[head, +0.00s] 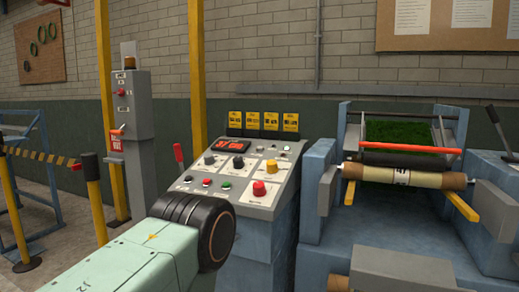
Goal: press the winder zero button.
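A sloped grey control panel (237,178) stands in the middle of the head view. The labels are too small to read, so I cannot tell which is the winder zero button. My mint-green arm with a black joint comes in from the bottom left and hides the panel's lower left. Neither gripper shows.
Right of the panel is a blue winder machine with a cardboard-coloured roll (403,177), a red bar (403,146) and green turf (400,133). A grey post box (131,120) with a beacon and yellow posts (196,70) stand to the left. A striped barrier (38,157) is at far left.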

